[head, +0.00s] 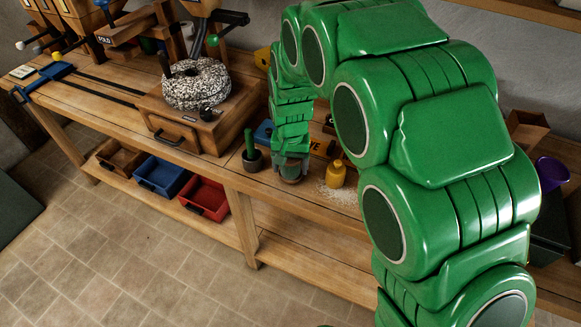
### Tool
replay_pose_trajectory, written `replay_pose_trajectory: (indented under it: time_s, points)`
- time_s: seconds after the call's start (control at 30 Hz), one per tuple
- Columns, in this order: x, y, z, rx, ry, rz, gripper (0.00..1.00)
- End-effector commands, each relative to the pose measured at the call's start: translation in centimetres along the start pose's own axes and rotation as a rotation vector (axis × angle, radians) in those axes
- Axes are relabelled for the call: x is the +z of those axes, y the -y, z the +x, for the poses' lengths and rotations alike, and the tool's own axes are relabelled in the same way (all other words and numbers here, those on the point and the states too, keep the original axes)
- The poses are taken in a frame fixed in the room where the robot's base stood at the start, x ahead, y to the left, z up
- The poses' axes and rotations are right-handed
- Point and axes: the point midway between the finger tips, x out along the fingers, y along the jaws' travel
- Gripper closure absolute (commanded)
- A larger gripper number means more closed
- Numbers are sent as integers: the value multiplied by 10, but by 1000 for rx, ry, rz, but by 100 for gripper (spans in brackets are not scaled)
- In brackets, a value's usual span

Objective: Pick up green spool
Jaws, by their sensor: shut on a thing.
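My green arm arches over the bench, and my gripper (291,172) points down at the bench's front part. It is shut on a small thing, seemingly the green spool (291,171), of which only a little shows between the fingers. The rest of it is hidden by the fingers. I cannot tell whether it touches the bench top.
A dark cup with a green handle (249,146) stands just left of my gripper, and a yellow bottle (336,174) just right, by spilled pale grains. A millstone (196,84) sits on a wooden box (196,127). Blue (162,177) and red (205,197) bins sit below.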

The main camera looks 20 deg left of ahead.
Motion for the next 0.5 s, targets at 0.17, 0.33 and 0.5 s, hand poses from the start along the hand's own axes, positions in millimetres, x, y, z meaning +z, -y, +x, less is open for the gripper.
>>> replay_pose_trajectory:
  time_s: [0.17, 0.33, 0.5]
  points:
    - [6, -2, -23, 0, -1, 0, 67]
    - [19, -7, -42, -1, -4, 0, 67]
    - [35, -12, -62, -2, -7, -1, 67]
